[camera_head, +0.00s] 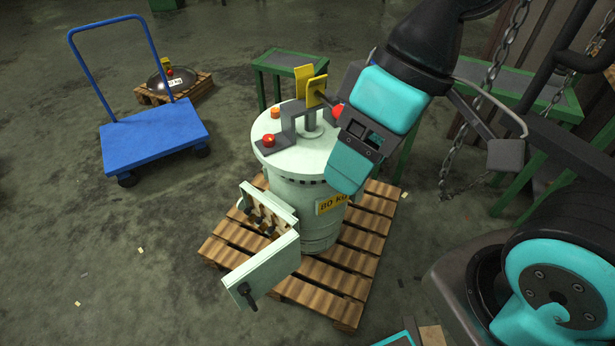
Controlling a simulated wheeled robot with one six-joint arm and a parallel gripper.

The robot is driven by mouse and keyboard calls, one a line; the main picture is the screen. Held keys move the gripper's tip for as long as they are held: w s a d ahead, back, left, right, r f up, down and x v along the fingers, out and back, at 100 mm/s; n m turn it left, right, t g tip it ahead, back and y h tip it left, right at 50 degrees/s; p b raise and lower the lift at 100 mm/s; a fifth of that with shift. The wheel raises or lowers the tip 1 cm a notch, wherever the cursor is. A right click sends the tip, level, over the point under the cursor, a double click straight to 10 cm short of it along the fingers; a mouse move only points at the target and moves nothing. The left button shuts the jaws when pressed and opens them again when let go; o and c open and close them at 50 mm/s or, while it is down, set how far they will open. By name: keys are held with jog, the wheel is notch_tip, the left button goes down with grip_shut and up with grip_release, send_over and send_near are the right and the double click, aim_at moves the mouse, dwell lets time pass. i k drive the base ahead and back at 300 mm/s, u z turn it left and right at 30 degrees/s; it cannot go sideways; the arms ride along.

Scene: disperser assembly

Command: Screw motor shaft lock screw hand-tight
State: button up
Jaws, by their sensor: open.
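The pale green motor drum (290,200) stands upright on a wooden pallet and bears an 80 kg label. A grey bracket and short shaft (311,122) sit on its lid. A red knob (268,141) is at the lid's front left, an orange one (275,112) at the back left, and another red knob (337,111) at the right beside my gripper. I cannot tell which is the lock screw. My gripper (311,84) reaches in from the upper right.
An open box door (262,272) juts from the drum's front. A blue trolley (155,136) stands at left, with a dark bowl (172,80) on a small pallet behind it. A green-framed table (292,62) stands behind the drum. Floor at left front is clear.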

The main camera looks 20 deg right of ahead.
aim_at(275, 113)
jog(key=u, duration=0.05)
jog(key=k, duration=0.5)
jog(key=u, duration=1.7)
jog(key=i, duration=2.15)
jog(key=z, duration=2.85)
jog(key=i, duration=0.5)
jog(key=z, duration=0.05)
